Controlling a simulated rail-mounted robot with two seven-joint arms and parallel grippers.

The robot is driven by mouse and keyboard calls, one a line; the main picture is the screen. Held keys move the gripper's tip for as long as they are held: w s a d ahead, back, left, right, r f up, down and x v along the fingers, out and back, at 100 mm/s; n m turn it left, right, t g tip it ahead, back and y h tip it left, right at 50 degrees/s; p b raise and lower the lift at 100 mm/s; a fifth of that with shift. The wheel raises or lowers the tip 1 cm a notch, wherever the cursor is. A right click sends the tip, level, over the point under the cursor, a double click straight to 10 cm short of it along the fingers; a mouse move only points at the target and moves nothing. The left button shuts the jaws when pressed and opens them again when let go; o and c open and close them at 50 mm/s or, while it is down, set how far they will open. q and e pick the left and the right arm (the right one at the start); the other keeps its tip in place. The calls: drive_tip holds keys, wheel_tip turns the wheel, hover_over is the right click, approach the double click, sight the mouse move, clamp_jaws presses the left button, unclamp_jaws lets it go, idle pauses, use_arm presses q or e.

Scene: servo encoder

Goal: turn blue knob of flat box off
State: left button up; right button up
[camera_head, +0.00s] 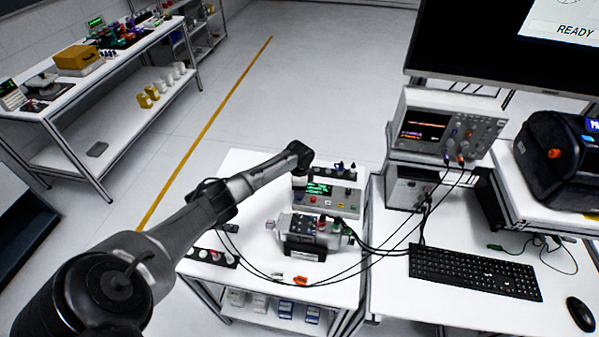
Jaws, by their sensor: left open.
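A flat grey box (340,208) with a lit green display and several small coloured buttons lies near the back of the white table in the middle. I cannot pick out a blue knob on the box for certain. My left arm reaches in from the lower left. Its gripper (299,181) points down at the box's left end, beside the display, and partly hides that corner. The gripper is open; its fingertips are small, and I cannot tell whether they touch anything. My right gripper is not in view.
A motor unit (308,232) with cables stands just in front of the box. A dark strip with knobs (340,171) lies behind it. An oscilloscope (445,125), a keyboard (474,271) and a monitor (500,45) are to the right. Loose cables cross the table front.

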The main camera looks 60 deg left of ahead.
use_arm(q)
wheel_tip(320, 180, up, 9)
drive_tip(key=shift+r, duration=0.15)
idle(0.4)
idle(0.5)
